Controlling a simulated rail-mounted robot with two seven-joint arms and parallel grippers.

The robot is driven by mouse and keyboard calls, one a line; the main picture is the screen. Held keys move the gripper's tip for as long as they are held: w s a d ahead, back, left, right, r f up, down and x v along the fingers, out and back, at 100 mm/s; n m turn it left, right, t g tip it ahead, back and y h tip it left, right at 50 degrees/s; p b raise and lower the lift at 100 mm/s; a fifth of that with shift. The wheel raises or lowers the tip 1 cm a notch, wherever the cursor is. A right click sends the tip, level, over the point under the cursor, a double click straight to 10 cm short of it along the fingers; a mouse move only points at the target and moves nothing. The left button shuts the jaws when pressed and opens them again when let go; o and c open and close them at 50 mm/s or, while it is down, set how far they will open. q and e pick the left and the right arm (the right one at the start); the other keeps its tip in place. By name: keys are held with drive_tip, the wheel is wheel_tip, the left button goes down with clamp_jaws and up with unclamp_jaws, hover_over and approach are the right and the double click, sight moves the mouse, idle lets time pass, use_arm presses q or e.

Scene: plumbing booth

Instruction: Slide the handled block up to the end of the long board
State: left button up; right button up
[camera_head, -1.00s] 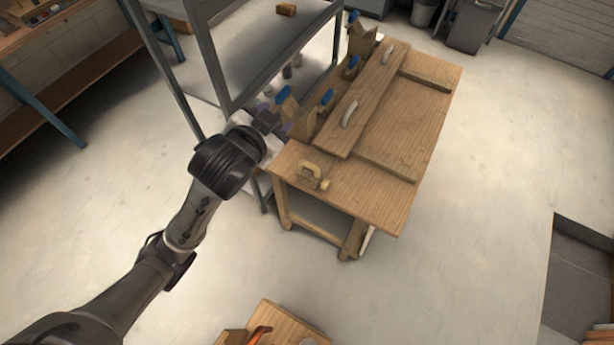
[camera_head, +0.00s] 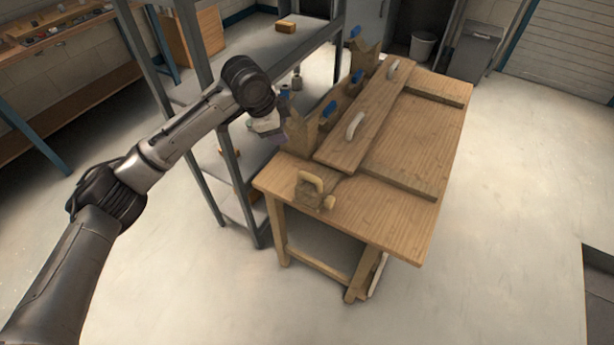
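The handled block (camera_head: 308,192), a small wooden piece with a light handle, sits on the near left part of the workbench top. The long board (camera_head: 340,150) lies beyond it, with two pale handles on its top. The block is close to the board's near end; I cannot tell if they touch. My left gripper (camera_head: 281,134) is beside the bench's left edge, behind the block and left of the board. It is small and dark, partly blended with the things behind it, and its fingers are unclear. My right gripper is out of view.
The wooden workbench (camera_head: 390,220) has wooden strips on its right side. Wooden supports with blue clamps (camera_head: 329,109) stand along its left edge. A grey metal shelf (camera_head: 235,150) stands close on the left. The near right of the bench top is clear.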

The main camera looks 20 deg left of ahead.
sight(309, 175)
use_arm(q)
drive_tip(key=d+f+m+h+b, duration=0.1)
drive_tip(key=d+f+m, duration=0.1)
drive_tip(key=f, duration=0.2)
drive_tip(key=d+f+m+g+h+b, duration=0.1)
drive_tip(key=d+f+m, duration=0.1)
drive_tip(key=f, duration=0.2)
drive_tip(key=d+f+m+g+h+b, duration=0.1)
drive_tip(key=d+f+m+b, duration=0.1)
drive_tip(key=f+m, duration=0.1)
drive_tip(key=shift+s+d+f, duration=0.1)
drive_tip(key=shift+d+f, duration=0.25)
drive_tip(key=shift+f, duration=0.5)
drive_tip(key=shift+d+f, duration=0.3)
drive_tip(key=shift+f, duration=0.3)
clamp_jaws()
